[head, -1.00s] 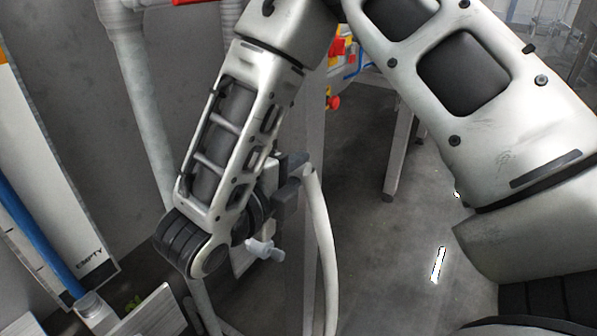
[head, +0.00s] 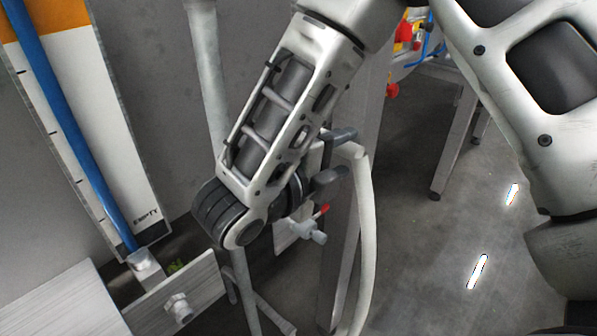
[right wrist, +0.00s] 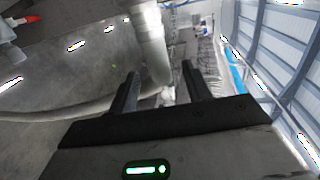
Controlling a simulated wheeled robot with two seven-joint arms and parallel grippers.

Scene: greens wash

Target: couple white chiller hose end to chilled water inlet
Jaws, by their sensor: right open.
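My right gripper (head: 345,152) is open, its dark fingers on either side of the upper end of a white hose (head: 366,220). The hose bends down from there in a long curve. In the right wrist view a thick pale cylinder (right wrist: 150,40) shows beyond and between the open fingers (right wrist: 160,70), and a pale hose (right wrist: 60,112) runs left from it. I cannot tell whether the fingers touch it. A pale grey fitting (head: 308,231) with a red tip sits just below the gripper; I cannot tell whether it is the chilled water inlet. My left gripper is out of view.
A metal bracket with a nozzle (head: 178,308) stands at lower left. Behind it is a white gauge board (head: 110,150) with a blue column and "EMPTY" mark. A grey post (head: 357,110) and a pale vertical pipe (head: 208,80) stand close to my arm. Open floor (head: 430,260) lies right.

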